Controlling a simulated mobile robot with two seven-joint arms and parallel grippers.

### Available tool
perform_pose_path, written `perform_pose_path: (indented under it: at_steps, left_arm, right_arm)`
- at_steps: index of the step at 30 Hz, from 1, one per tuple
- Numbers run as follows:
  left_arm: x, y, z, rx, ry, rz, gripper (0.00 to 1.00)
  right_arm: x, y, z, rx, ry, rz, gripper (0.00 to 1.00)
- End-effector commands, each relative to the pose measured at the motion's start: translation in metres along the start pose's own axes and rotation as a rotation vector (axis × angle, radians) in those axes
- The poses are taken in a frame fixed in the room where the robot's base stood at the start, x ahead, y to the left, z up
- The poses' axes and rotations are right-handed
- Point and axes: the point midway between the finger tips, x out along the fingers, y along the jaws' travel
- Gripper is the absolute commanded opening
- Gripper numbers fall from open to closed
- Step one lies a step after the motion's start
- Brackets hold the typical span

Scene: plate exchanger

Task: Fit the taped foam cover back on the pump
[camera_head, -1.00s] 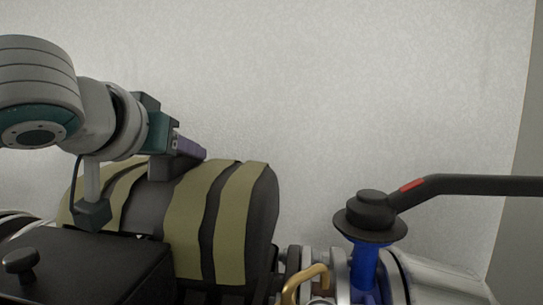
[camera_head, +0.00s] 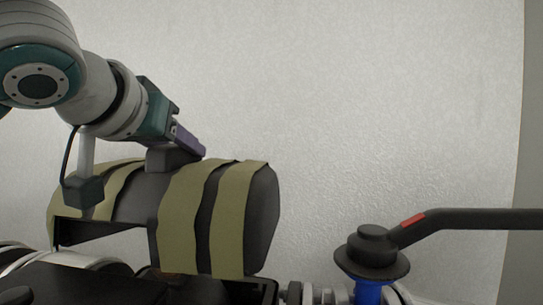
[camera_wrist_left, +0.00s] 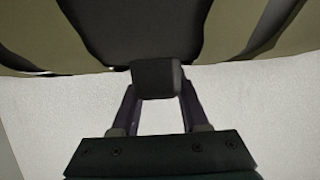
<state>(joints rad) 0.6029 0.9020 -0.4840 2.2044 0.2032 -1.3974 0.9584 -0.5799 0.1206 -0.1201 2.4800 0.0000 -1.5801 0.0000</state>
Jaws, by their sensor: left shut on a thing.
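The foam cover (camera_head: 260,220) is a dark grey rounded shell with olive tape strips, at the left of the head view. Its lower left side has a cutout with pale wall showing through. My left gripper (camera_head: 182,148) is shut on a dark grey block-shaped grip (camera_head: 165,158) on top of the cover. In the left wrist view the fingers close on this block (camera_wrist_left: 156,79), with the taped cover (camera_wrist_left: 235,25) beyond it. The cover hangs over dark equipment at the bottom edge; I cannot tell whether they touch. I cannot make out the pump for certain. My right gripper is out of view.
A blue valve (camera_head: 368,291) with a black lever (camera_head: 470,221) carrying a red band stands to the right. Silver pipework (camera_head: 75,258) runs at the lower left. A pale wall (camera_head: 350,90) is behind; the space above the cover's right side is clear.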

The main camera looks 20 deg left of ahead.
Motion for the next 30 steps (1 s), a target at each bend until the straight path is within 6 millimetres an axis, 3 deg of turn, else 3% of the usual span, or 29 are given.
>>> perform_pose_path:
  at_steps: [11, 30]
  left_arm:
    - [-0.002, 0.0, -0.003, 0.0, 0.001, 0.001, 0.0]
    - [0.005, -0.001, 0.011, 0.001, 0.001, -0.002, 0.0]
  right_arm:
    - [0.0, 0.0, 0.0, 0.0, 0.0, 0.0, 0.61]
    - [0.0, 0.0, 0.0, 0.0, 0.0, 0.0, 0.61]
